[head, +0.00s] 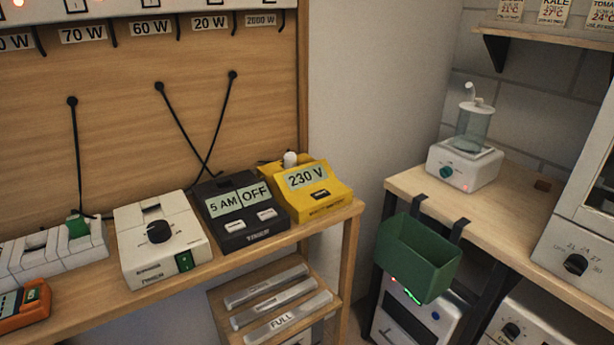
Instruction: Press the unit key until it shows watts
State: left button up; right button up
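A yellow meter (337,194) stands at the right end of the wooden bench. Its display (306,177) reads "230 V". A dark key (320,194) sits on its face below the display; its label is too small to read. A white plug-like part (290,159) stands at the back of the meter. Neither of my grippers is in view.
A black timer (240,211) reading "5 AM" and "OFF" stands left of the meter. Left of it is a white box (160,239) with a black knob. Black cords hang behind. A green bin (417,258) hangs off the right-hand table (408,184), across a gap.

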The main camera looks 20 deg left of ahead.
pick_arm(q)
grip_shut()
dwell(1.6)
